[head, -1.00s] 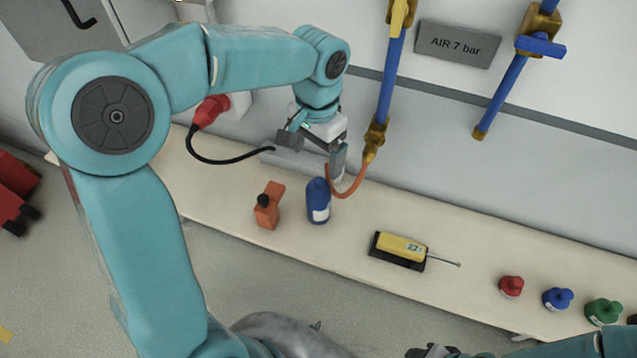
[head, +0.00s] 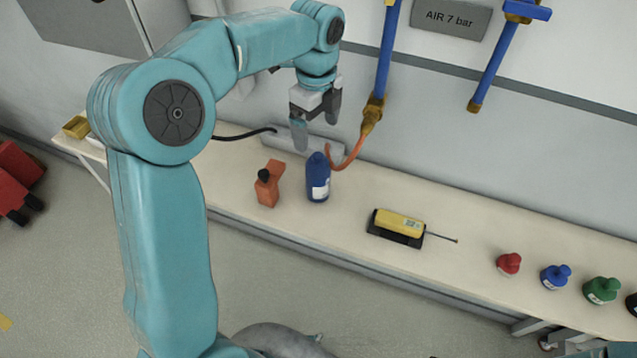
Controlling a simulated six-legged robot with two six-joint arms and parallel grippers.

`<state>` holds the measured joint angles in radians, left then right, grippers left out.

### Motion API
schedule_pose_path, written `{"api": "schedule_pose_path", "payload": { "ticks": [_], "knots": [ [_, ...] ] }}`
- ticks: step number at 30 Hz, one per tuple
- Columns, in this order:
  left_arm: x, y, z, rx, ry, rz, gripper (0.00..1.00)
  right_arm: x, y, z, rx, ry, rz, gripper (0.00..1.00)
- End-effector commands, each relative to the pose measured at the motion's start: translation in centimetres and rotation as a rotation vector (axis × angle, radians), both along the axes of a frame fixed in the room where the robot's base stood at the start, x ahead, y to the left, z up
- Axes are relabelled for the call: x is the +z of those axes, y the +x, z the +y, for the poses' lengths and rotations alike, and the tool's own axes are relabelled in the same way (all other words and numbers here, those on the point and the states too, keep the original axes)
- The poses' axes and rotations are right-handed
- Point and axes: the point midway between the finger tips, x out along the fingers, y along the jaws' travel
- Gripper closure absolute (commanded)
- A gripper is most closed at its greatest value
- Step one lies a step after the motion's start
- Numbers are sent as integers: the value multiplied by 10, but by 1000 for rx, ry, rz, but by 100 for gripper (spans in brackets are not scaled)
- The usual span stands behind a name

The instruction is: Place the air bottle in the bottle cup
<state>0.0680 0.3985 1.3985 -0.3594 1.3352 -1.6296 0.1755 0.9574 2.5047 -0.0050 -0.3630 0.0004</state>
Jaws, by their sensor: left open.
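A blue bottle (head: 318,183) with a white label stands upright on the long pale bench; it is the likeliest air bottle, but its label is too small to read. My left gripper (head: 317,122) is open and empty, pointing down above and behind this bottle, apart from it in the picture. An orange hose (head: 350,155) runs from the brass end of a blue pipe down behind the bottle; whether it joins the bottle I cannot tell. I cannot make out a bottle cup. My right gripper is out of view.
An orange object with a black knob (head: 268,186) stands left of the bottle. A yellow device (head: 397,222) lies in a black holder to the right. Small red (head: 508,264), blue (head: 555,277) and green (head: 601,290) containers stand further right. Blue pipes (head: 500,72) hang behind.

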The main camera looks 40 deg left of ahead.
Motion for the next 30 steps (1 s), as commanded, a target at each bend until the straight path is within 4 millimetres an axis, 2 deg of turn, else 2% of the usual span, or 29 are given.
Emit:
{"api": "schedule_pose_path", "payload": {
  "ticks": [1,3,9,16,24,30],
  "knots": [
    [-15,0,1,0,0,6,7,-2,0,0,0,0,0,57],
    [-32,0,1,0,0,6,7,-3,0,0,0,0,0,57],
    [-68,1,1,0,0,3,7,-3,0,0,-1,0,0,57],
    [-86,1,-1,1,-1,3,7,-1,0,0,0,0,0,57],
    [-126,3,-2,2,-1,2,7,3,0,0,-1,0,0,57],
    [-130,3,-2,1,0,0,7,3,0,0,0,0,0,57]
  ]
}}
